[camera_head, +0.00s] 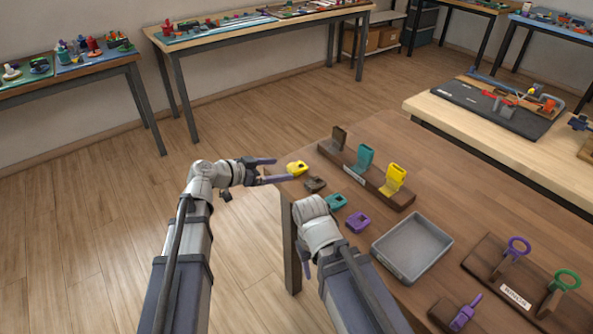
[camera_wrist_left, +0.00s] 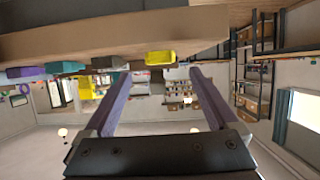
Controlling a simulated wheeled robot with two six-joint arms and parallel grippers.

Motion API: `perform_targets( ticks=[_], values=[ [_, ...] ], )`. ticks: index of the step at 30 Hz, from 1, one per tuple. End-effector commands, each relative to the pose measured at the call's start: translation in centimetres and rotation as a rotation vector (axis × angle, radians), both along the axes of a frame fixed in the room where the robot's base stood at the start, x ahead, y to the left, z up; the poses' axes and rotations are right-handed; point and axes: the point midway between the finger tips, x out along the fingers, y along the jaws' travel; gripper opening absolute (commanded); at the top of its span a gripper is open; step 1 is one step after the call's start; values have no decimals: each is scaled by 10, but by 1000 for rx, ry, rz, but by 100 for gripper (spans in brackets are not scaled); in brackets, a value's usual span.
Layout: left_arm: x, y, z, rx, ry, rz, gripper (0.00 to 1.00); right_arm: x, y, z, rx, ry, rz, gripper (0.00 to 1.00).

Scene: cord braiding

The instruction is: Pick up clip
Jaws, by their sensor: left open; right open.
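Several loose clips lie in a row along the table's left edge: a yellow clip (camera_head: 297,168), a dark brown clip (camera_head: 315,184), a teal clip (camera_head: 336,202) and a purple clip (camera_head: 357,222). My left gripper (camera_head: 275,170) is open and empty beside the table edge, its fingers pointing at the yellow clip. In the left wrist view the yellow clip (camera_wrist_left: 160,58) shows just above the gap between the two spread fingers (camera_wrist_left: 159,75). No grasp shows. My right gripper (camera_head: 304,254) is low near the table's front-left edge, its fingers mostly hidden by its own arm.
A rack (camera_head: 365,180) with dark, teal and yellow holders stands behind the clips. A grey tray (camera_head: 412,247) sits right of the purple clip. A wooden stand (camera_head: 515,290) with purple and green rings is at the right. The wooden table (camera_head: 460,210) is bare between them.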

Motion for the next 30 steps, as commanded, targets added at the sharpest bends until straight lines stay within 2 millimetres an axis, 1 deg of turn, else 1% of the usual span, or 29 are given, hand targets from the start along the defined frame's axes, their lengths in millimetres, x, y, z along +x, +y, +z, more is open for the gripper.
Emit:
perform_targets(
  ticks=[4, 7, 12, 15, 22, 23, 30],
  values=[
    [2, -2, -2, 0, 0, 0, 93, 0, 0, -2, 0, 0, 0, 50],
    [7, -8, -7, 0, 0, 0, 93, 0, 0, -7, 0, 0, 0, 50],
    [21, -26, -18, 0, 0, -1, 93, 0, 0, -18, 0, 0, 0, 50],
    [27, -36, -22, 1, 1, -1, 93, 0, 0, -22, 0, 0, 0, 50],
    [28, -38, -21, 1, 1, 2, 93, 0, 0, -21, 0, 0, 0, 50],
    [27, -38, -21, 1, 1, 2, 91, 0, 0, -21, 0, 0, 0, 50],
    [27, -38, -21, 1, 1, 1, 64, 0, 0, -21, 0, 0, 0, 50]
  ],
)
